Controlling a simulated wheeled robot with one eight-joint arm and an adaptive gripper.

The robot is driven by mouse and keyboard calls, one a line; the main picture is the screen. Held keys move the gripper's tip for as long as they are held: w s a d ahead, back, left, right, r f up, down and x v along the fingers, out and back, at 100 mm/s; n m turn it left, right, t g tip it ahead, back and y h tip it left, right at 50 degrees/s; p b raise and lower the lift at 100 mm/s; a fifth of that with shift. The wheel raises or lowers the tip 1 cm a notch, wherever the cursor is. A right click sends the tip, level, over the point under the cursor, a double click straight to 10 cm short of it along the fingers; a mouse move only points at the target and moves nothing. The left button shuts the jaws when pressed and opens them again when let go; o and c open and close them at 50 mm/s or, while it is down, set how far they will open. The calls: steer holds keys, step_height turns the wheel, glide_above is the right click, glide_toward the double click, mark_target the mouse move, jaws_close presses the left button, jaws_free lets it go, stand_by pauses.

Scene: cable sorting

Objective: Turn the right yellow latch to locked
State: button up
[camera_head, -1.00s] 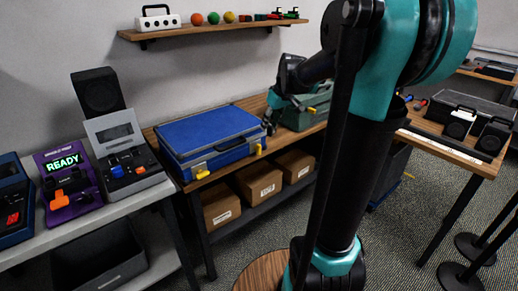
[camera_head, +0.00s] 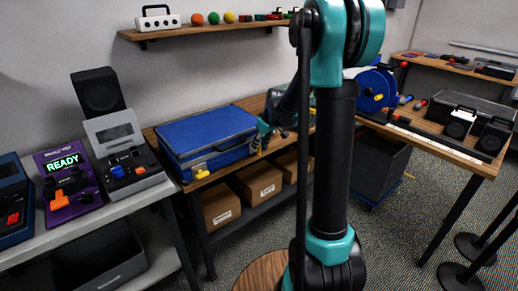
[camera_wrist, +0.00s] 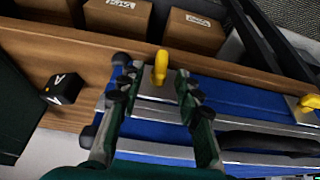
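The blue case (camera_head: 208,132) lies closed on the wooden bench, with silvery edges. Its right yellow latch (camera_head: 259,147) is at the front near the right end; in the wrist view this latch (camera_wrist: 160,67) points roughly away from the case, across its metal edge. The left yellow latch (camera_head: 200,170) also shows at the wrist view's right edge (camera_wrist: 308,103). My gripper (camera_wrist: 152,88) is open, its two dark green fingers spread on either side of the right latch, with gaps visible. Contact is not visible. In the head view my gripper (camera_head: 264,131) is small and partly merges with the case's end.
A small black block with a yellow mark (camera_wrist: 62,88) sits on the bench beside the case. Cardboard boxes (camera_head: 221,206) stand on the shelf below. A purple READY device (camera_head: 68,186) is on the left table. A blue reel (camera_head: 372,90) stands on the right bench.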

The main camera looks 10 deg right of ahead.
steer(key=shift+x, duration=1.35)
jaws_close()
